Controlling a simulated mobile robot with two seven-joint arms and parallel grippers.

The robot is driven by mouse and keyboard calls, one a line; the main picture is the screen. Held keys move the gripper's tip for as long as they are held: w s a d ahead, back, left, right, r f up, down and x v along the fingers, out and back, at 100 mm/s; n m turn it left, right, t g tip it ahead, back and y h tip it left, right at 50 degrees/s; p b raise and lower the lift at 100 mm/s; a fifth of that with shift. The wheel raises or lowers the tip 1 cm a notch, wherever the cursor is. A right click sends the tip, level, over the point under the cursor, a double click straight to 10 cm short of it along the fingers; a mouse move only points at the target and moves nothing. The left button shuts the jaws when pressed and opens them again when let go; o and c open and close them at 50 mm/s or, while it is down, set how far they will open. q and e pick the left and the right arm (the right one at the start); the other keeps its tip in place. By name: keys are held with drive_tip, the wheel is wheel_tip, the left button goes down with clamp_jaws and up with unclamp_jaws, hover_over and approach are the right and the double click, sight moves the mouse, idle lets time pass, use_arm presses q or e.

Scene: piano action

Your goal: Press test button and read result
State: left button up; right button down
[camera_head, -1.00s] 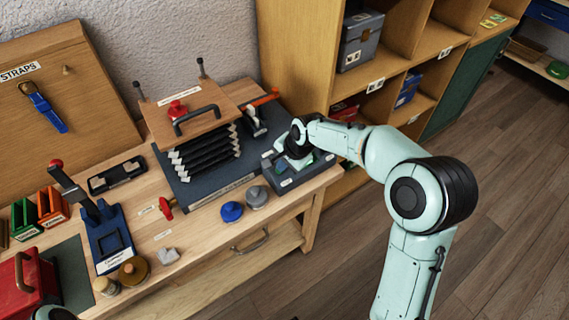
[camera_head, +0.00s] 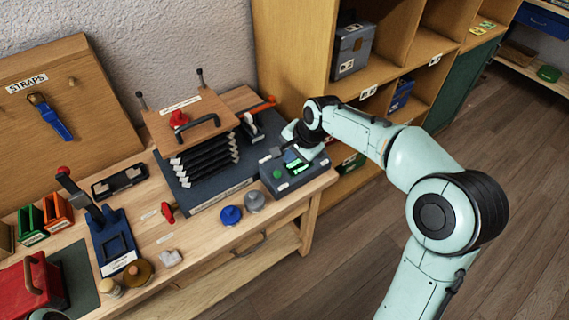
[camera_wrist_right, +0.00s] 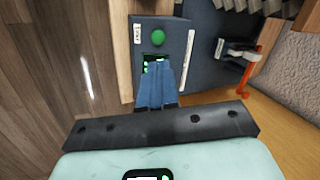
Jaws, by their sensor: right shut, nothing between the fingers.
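The test unit is a dark grey box (camera_head: 303,181) at the right front corner of the bench. It has a round green button (camera_head: 277,174) and a small display with bright green marks (camera_head: 293,161). In the right wrist view the box (camera_wrist_right: 177,36), the button (camera_wrist_right: 158,37) and part of the display (camera_wrist_right: 153,62) show; the marks are too small to read. My right gripper (camera_wrist_right: 155,66) is shut and empty, with its fingertips in front of the display. The button is uncovered, and the fingers appear apart from it. My left gripper is out of view.
A stack of black parts under a wooden board (camera_head: 190,122) stands left of the box on a dark mat. A blue knob (camera_head: 230,215) and a grey knob (camera_head: 254,199) lie near the front edge. Wooden shelves (camera_head: 300,60) rise behind.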

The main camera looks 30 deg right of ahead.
drive_tip(key=v, duration=0.3)
drive_tip(key=shift+r, duration=0.35)
